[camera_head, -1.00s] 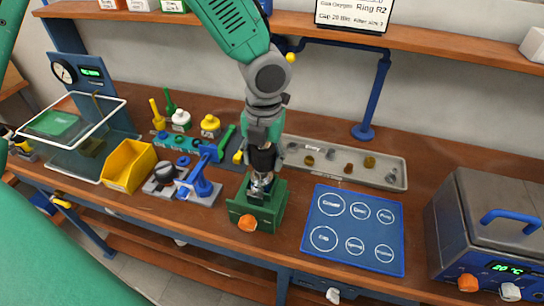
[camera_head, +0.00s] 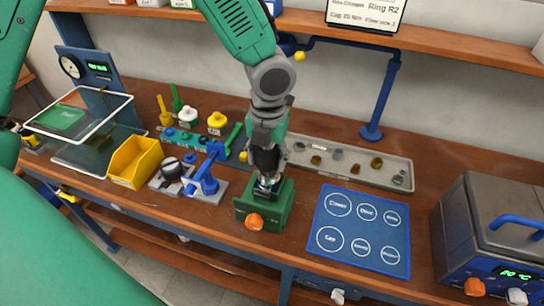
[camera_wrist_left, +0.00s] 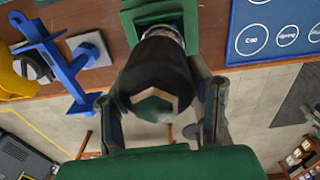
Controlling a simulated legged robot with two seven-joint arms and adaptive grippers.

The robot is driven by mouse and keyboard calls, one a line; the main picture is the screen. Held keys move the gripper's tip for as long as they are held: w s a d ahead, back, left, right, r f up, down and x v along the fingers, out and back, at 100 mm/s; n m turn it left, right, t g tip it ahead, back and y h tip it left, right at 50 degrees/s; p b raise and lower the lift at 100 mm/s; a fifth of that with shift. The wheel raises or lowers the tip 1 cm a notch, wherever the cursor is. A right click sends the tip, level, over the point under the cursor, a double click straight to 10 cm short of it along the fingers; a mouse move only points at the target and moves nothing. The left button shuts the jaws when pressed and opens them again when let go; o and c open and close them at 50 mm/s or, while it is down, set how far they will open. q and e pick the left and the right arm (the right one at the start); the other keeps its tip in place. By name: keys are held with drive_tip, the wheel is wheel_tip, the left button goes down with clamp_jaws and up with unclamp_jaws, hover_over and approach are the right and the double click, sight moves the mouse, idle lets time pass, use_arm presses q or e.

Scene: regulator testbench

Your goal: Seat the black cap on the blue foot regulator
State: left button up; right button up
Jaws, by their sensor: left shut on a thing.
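My left gripper (camera_head: 268,178) points down over a green fixture (camera_head: 265,203) with an orange knob, at the middle of the bench. In the left wrist view its two grey fingers (camera_wrist_left: 162,112) stand on either side of a rounded black piece, which looks like the black cap (camera_wrist_left: 158,72), with a greenish facet on its near face. A silvery part shows just beyond the black piece, at the green fixture (camera_wrist_left: 155,15). I cannot tell whether the two are touching or fully seated. The regulator's blue foot is hidden or not distinguishable. My right gripper is out of view.
A blue stand (camera_head: 205,180) on a grey base and a yellow bin (camera_head: 135,162) are left of the fixture. A blue mat (camera_head: 357,230) with labelled circles lies to the right. Behind is a grey tray (camera_head: 345,163) of small parts. A grey-lidded box (camera_head: 495,225) stands far right.

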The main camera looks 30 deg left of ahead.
use_arm(q)
drive_tip(key=shift+d, duration=0.35)
drive_tip(key=shift+d+r, duration=0.15)
drive_tip(key=shift+d, duration=1.1)
drive_tip(key=shift+a+f, duration=0.15)
drive_tip(key=shift+a, duration=0.65)
drive_tip(key=shift+a+f, duration=0.15)
drive_tip(key=shift+a, duration=0.6)
drive_tip(key=shift+a+f, duration=0.15)
drive_tip(key=shift+a, duration=0.2)
drive_tip(key=shift+d, duration=0.45)
drive_tip(key=shift+d+p, duration=0.35)
drive_tip(key=shift+d, duration=0.05)
drive_tip(key=shift+a+f, duration=0.2)
drive_tip(key=shift+a, duration=0.4)
drive_tip(key=shift+s+a+f, duration=0.1)
drive_tip(key=shift+a+f, duration=0.1)
drive_tip(key=shift+a, duration=0.65)
drive_tip(key=shift+d, duration=1.3)
drive_tip(key=shift+a+f, duration=0.2)
drive_tip(key=shift+f, duration=0.15)
drive_tip(key=shift+d+r, duration=0.1)
drive_tip(key=shift+d, duration=0.45)
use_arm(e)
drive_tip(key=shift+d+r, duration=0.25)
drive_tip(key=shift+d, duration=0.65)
